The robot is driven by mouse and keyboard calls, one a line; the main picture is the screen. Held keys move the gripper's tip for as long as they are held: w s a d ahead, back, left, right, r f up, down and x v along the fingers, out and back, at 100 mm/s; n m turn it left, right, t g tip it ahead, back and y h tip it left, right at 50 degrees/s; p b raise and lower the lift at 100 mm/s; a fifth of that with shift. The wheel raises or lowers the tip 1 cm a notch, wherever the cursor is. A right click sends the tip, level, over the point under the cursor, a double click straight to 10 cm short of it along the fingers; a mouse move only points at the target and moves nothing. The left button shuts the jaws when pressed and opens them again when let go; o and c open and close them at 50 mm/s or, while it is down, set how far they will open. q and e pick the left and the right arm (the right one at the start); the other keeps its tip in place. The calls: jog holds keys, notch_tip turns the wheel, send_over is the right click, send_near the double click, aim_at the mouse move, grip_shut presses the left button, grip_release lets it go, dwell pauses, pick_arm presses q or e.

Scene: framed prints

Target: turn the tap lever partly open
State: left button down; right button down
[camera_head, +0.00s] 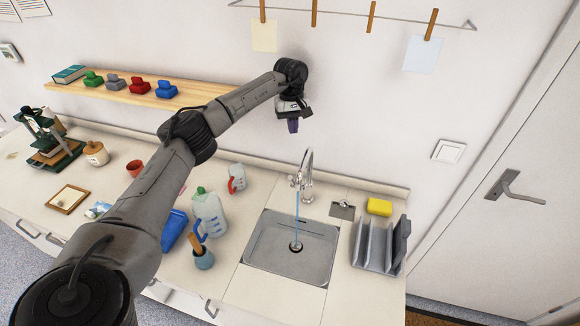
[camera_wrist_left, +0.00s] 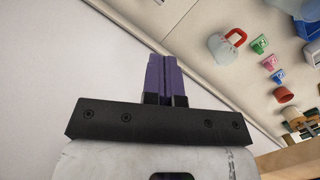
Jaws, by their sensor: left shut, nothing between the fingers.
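The tap (camera_head: 304,172) is a silver gooseneck at the back edge of the sink (camera_head: 290,250) in the head view. A thin blue stream of water runs from its spout down to the drain. The lever is too small to make out clearly. My left gripper (camera_head: 293,126) is up near the wall, above and slightly left of the tap, and apart from it. Its purple fingers (camera_wrist_left: 166,75) are shut and empty in the left wrist view. The tap does not show in the left wrist view. My right gripper is in neither view.
A yellow sponge (camera_head: 379,206) and a grey rack (camera_head: 379,246) stand right of the sink. A clear jug (camera_head: 209,213), a red-handled cup (camera_head: 236,178) and a blue tray (camera_head: 174,230) stand left of it. A wooden shelf (camera_head: 130,93) is on the wall.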

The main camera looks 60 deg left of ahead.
pick_arm(q)
jog(key=m, duration=0.5)
send_over(292, 182)
jog(key=a, duration=0.2)
jog(key=shift+m, duration=0.4)
jog(key=shift+w+d+f, duration=0.1)
jog(key=shift+f, duration=2.85)
jog(key=shift+w+d+f, duration=0.1)
jog(key=shift+f, duration=2.85)
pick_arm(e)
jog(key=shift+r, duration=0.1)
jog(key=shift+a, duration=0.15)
